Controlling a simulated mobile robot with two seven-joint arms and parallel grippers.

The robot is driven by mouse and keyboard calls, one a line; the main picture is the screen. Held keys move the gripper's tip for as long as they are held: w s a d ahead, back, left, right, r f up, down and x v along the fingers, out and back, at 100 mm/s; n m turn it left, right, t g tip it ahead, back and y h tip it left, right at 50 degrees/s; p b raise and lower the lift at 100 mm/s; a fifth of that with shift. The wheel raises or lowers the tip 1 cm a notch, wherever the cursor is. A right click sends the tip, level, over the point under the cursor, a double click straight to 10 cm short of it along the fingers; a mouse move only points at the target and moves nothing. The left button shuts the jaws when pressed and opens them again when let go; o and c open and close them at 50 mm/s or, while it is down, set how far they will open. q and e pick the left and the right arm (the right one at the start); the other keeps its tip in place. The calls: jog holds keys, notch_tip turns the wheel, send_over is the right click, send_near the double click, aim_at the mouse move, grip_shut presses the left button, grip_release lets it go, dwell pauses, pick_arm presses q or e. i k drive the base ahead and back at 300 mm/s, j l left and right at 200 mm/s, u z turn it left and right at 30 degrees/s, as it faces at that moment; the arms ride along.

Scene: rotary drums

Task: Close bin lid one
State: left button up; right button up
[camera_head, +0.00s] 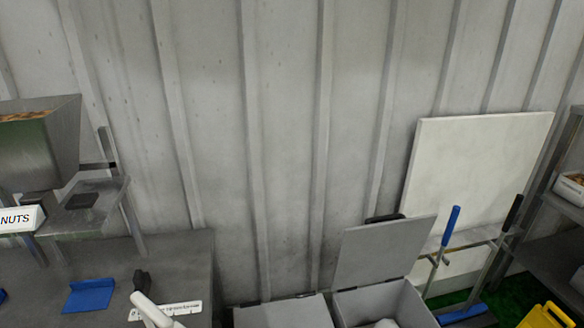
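Two grey bins stand at the bottom edge, right of the middle. The right bin (408,308) has its grey lid (384,250) standing open, leaning back. Something pale lies inside it. The left bin shows a grey lid (284,312) lying flat, which looks closed. I cannot tell which of the two is bin one. The fronts of both bins are cut off by the picture's edge. Neither of my grippers can be made out.
A dark table (188,255) at left holds a blue piece (90,296), a white sign and a white handle-like object (150,310). A metal hopper (40,150) is above. A yellow object (545,316) is lower right.

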aim_at(388, 248)
jog(key=z, duration=0.8)
jog(key=i+l+z, duration=0.1)
jog(key=l+z, duration=0.3)
jog(key=i+l+z, duration=0.1)
jog(key=z, duration=0.3)
jog(key=l, duration=0.1)
